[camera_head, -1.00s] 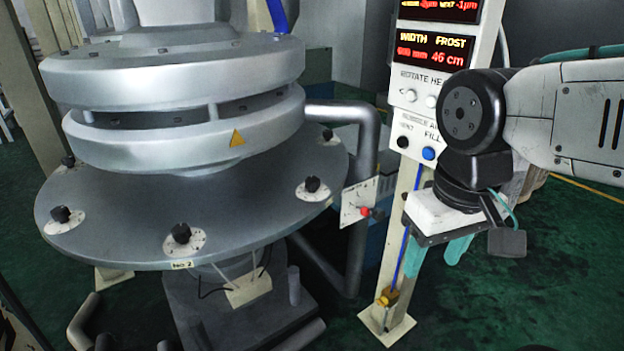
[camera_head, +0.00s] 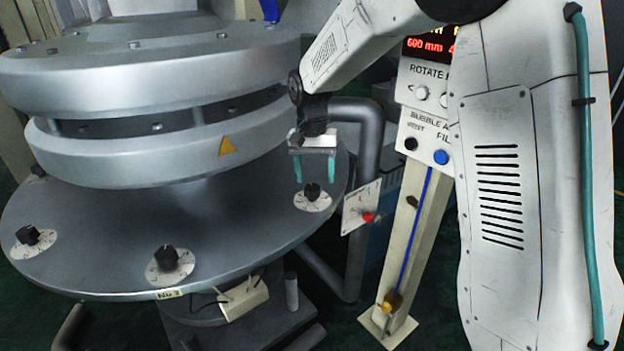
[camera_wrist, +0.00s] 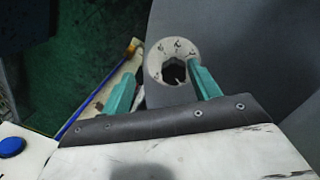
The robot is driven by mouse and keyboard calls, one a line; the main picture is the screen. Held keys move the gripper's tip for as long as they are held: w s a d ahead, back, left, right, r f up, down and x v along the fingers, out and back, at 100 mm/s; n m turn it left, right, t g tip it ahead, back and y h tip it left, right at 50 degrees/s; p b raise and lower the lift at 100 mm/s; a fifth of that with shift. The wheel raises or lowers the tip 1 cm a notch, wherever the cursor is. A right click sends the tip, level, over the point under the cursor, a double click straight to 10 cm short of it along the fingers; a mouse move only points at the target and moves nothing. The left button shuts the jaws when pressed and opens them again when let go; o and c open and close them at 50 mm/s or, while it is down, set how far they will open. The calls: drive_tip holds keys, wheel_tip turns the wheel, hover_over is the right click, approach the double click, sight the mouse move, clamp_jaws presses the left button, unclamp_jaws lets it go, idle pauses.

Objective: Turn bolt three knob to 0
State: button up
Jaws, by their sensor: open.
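Black knobs on white dial plates sit around the grey round table (camera_head: 90,270). One knob (camera_head: 312,191) is at the table's right edge, directly under my gripper (camera_head: 315,180). The gripper points down with its two teal fingers apart, above this knob and empty. In the wrist view the same knob (camera_wrist: 174,70) shows on its marked dial, between and beyond the open fingers (camera_wrist: 163,82). I cannot read its setting. Another knob (camera_head: 166,257) is at the front, above a small label (camera_head: 169,294) that seems to read No 2. A further knob (camera_head: 28,235) is at the left.
The large silver ring housing (camera_head: 150,150) rises close left of my gripper. A small plate with a red button (camera_head: 367,217) and a bent grey pipe (camera_head: 370,150) stand to the right.

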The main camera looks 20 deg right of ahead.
sight(312, 187)
drive_tip(key=w, duration=0.1)
drive_tip(key=w+r+m+t, duration=0.1)
drive_tip(key=w, duration=0.1)
drive_tip(key=shift+w+a+r, duration=0.1)
drive_tip(key=shift+w+r, duration=0.05)
drive_tip(key=shift+w, duration=0.05)
drive_tip(key=shift+s+a+r, duration=0.1)
drive_tip(key=shift+a, duration=0.2)
drive_tip(key=shift+d+f+m, duration=0.1)
drive_tip(key=shift+f+m, duration=0.15)
drive_tip(key=shift+m, duration=0.15)
drive_tip(key=f, duration=0.5)
drive_tip(key=d+f, duration=0.1)
drive_tip(key=f, duration=0.1)
drive_tip(key=shift+f, duration=0.15)
drive_tip(key=shift+a, duration=0.1)
drive_tip(key=shift+s, duration=0.1)
drive_tip(key=c, duration=1)
